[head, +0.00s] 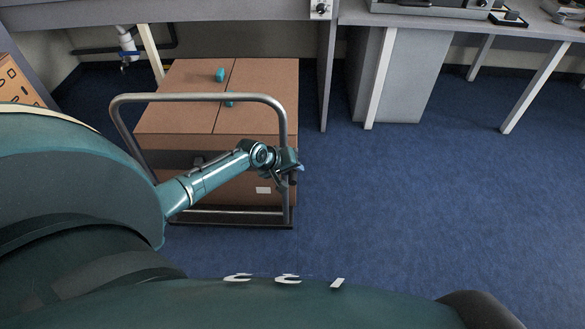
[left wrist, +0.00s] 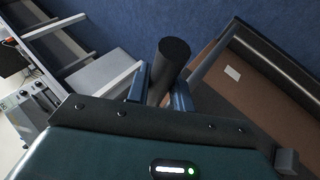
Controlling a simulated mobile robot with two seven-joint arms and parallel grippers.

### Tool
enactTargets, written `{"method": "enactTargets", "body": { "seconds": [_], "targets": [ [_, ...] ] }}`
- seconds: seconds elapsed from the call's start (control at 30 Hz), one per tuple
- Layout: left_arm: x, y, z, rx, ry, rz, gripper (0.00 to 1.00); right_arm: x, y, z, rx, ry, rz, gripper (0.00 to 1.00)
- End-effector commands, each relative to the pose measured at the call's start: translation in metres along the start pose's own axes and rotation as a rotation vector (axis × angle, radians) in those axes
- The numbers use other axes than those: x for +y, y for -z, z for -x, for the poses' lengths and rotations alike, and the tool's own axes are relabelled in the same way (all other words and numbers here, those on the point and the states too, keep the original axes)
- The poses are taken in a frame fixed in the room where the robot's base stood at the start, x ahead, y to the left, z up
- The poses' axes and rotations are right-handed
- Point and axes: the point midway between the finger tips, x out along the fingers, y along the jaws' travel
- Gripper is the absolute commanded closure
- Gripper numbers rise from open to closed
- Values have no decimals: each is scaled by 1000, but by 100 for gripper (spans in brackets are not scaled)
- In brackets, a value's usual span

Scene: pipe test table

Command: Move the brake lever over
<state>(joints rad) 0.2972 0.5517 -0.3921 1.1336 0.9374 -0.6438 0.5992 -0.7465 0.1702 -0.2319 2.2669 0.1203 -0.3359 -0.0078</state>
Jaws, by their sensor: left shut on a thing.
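My left gripper (head: 292,160) is at the right upright of the trolley's handle frame (head: 284,135), in front of the boxes. In the left wrist view, the two blue fingers of my left gripper (left wrist: 160,88) are shut on a dark, flat-ended round bar, which looks like the grip of the brake lever (left wrist: 174,52). Its free end sticks out beyond the fingers. In the head view the lever is hidden behind the gripper, so its full tilt cannot be told. My right gripper is in neither view.
Cardboard boxes (head: 258,85) stand on the trolley under a bench, with a small teal part (head: 220,74) on top. A grey cabinet (head: 400,80) and bench legs stand at the back right. The blue floor (head: 400,200) is clear to the trolley's right.

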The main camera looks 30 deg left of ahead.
Motion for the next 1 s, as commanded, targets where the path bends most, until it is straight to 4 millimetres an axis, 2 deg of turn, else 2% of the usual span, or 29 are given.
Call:
{"method": "enactTargets", "body": {
  "seconds": [0.6,0.63,0.7,1.0],
  "targets": [
    [1,2,2,-30,10,19,100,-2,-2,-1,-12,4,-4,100],
    [1,2,2,-29,9,19,75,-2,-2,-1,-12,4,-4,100],
    [2,2,2,-29,9,19,70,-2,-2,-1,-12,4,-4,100],
    [2,2,6,-30,9,19,69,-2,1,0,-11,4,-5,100]
  ]
}}
